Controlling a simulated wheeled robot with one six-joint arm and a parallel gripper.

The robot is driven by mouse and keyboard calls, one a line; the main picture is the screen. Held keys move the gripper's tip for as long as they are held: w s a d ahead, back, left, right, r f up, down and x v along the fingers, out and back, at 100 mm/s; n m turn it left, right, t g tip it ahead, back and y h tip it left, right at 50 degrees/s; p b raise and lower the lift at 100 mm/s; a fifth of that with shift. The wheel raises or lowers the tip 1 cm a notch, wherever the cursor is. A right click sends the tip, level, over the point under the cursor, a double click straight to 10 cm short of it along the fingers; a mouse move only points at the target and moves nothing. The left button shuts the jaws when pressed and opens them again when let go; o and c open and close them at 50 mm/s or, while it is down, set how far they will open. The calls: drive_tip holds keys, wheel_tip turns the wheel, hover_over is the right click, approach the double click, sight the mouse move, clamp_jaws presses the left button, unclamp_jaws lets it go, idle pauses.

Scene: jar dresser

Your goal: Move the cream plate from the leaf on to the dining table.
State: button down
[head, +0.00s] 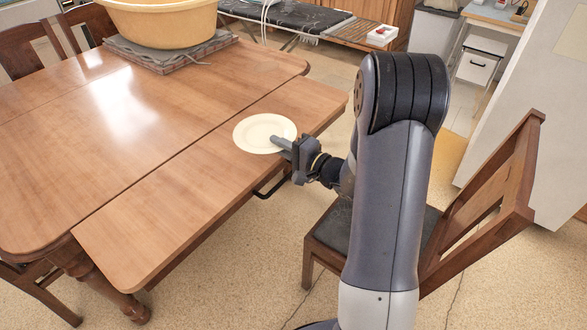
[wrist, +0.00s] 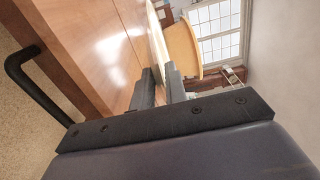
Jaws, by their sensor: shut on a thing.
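The cream plate (head: 258,134) is level at the leaf (head: 165,215), over its far part. My gripper (head: 278,144) is shut on the plate's near right rim, reaching in from the leaf's outer edge. In the wrist view the plate (wrist: 157,42) shows edge-on between the two fingers (wrist: 161,90), close to the wood. I cannot tell whether it touches the leaf or is slightly above it. The dining table (head: 60,165) lies to the left of the leaf, past a thin seam.
A wooden chair (head: 480,215) is beside my arm at right. A black bar handle (head: 270,187) sits below the leaf's edge. The table's middle is clear.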

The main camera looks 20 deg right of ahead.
wheel_tip(320, 180, down, 10)
drive_tip(key=shift+r, duration=0.25)
drive_tip(key=shift+f+b, duration=0.2)
drive_tip(key=shift+b, duration=0.4)
drive_tip(key=c, duration=1.4)
unclamp_jaws()
drive_tip(key=shift+c, duration=0.2)
drive_tip(key=shift+r, duration=0.15)
